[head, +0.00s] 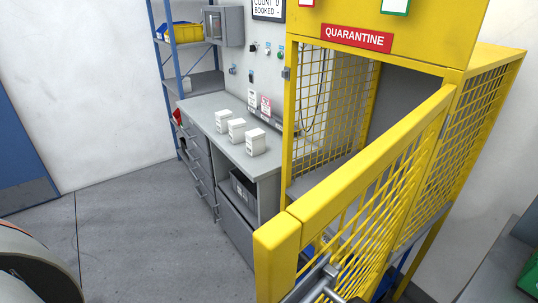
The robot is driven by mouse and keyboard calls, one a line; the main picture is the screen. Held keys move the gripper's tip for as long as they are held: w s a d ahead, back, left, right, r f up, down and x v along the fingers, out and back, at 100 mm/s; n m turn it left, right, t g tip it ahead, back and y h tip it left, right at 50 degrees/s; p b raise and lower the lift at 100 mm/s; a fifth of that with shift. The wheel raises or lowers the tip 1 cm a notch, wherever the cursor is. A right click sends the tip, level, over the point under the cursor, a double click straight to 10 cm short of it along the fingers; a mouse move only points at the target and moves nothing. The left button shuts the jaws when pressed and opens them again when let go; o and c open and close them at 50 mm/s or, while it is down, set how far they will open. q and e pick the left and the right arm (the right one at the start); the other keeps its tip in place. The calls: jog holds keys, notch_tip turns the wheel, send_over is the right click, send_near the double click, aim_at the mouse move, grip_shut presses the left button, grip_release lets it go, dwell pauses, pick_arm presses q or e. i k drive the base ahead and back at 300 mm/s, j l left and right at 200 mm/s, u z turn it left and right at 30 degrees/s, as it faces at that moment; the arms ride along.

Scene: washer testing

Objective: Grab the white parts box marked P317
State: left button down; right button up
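Three small white boxes stand upright in a slanting row on the grey counter (207,106): a far box (224,121), a middle box (237,130) and a near box (256,143). Each has small dark marking on its front, too small to read, so I cannot tell which one is P317. The boxes stand apart from each other with nothing on top of them.
A yellow mesh cage with a red QUARANTINE sign (357,39) stands right of the counter. Its yellow barred gate (372,160) stands open across the foreground. Blue-framed shelving with a yellow bin (182,32) is behind. Grey floor (125,230) is clear left of the counter.

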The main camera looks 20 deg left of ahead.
aim_at(256, 142)
jog(key=k, duration=0.65)
jog(key=k+z, duration=0.35)
jog(key=k+l+z, duration=0.15)
jog(key=z, duration=0.15)
jog(key=j+z, duration=0.2)
jog(key=z, duration=0.25)
jog(key=j+z, duration=0.25)
jog(key=z, duration=0.2)
jog(key=k+j, duration=0.1)
jog(key=j, duration=1.45)
jog(key=k+j, duration=0.15)
jog(key=j, duration=1.35)
jog(key=k+j, duration=0.15)
jog(key=j, duration=0.6)
